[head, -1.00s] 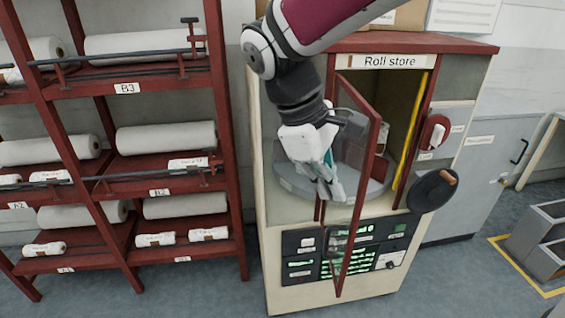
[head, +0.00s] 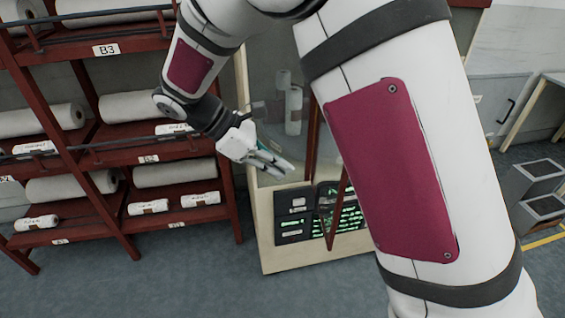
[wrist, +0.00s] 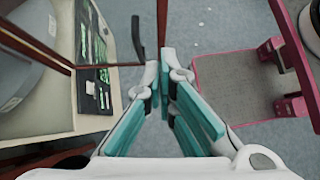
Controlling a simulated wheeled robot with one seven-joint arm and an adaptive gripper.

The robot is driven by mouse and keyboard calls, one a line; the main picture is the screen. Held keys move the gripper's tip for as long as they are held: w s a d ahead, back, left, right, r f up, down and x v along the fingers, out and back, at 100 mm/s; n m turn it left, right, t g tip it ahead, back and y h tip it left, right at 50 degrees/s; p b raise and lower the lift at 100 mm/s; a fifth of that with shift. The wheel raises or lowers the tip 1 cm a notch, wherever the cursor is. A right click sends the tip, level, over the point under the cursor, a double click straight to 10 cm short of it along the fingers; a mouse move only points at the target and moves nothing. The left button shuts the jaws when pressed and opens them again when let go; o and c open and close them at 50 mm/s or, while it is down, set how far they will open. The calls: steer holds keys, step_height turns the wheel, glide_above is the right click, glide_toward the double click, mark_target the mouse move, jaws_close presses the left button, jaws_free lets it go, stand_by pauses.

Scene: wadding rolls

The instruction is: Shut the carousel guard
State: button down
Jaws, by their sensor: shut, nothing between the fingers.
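The carousel guard (head: 340,200) is a dark red framed clear door on the front of the roll store cabinet (head: 262,225). It stands open, swung out from the cabinet front. My arm hides most of it in the head view. In the wrist view, a dark red bar (wrist: 162,22), apparently part of its frame, rises beyond the fingertips. Part of the grey carousel (wrist: 22,75) shows at the left of the wrist view. My gripper (head: 290,168) is shut and empty, in front of the cabinet and left of the guard. Contact with the guard cannot be told.
A red rack (head: 120,145) with white rolls stands close at the left. A panel with green lights (head: 345,217) is below the carousel opening. Grey bins (head: 535,180) stand at the far right.

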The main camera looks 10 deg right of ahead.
steer(key=s+d+f+p, duration=0.1)
steer(key=d+f, duration=0.4)
steer(key=d, duration=0.4)
steer(key=shift+s+p, duration=0.3)
steer(key=shift+p, duration=0.05)
steer(key=shift+f, duration=0.1)
